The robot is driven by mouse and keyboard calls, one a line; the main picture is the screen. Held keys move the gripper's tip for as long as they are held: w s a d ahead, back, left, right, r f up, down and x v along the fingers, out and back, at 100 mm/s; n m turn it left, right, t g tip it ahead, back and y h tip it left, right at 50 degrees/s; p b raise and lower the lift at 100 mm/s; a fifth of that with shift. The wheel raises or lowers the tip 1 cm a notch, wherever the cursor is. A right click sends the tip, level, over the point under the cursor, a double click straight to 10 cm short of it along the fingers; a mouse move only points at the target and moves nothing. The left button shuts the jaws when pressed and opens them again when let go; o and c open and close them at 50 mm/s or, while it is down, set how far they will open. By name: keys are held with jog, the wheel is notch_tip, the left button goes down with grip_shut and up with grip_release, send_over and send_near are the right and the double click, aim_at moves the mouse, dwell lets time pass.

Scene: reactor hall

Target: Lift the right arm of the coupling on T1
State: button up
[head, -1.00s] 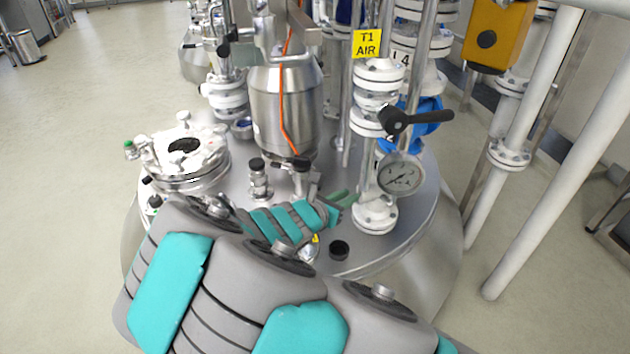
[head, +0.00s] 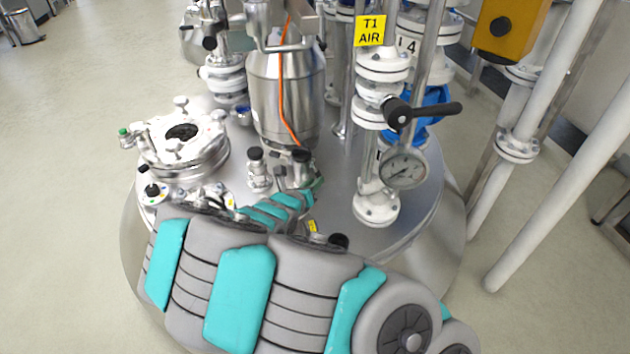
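T1 is the round steel vessel top (head: 345,185) in the middle, with a yellow "T1 AIR" label (head: 370,30) on the pipe above it. My arm reaches across its near edge. My gripper (head: 317,184) is small and partly hidden behind my own arm; its greenish fingers are beside the steel fitting (head: 299,170) below the central steel canister. I cannot tell whether it touches that fitting, or whether its fingers are open. I cannot clearly make out the coupling or its right arm. A small yellow tag (head: 312,226) shows just beyond my arm.
A white valve stack with a black lever (head: 430,110) and a round gauge (head: 403,167) stands right of my gripper. A capped steel fitting (head: 258,170) and a round hatch (head: 182,135) are to the left. White pipes (head: 555,190) stand at the right.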

jog(key=shift+w+d+f, duration=0.2)
jog(key=shift+w+d, duration=0.05)
jog(key=shift+w, duration=0.3)
grip_shut()
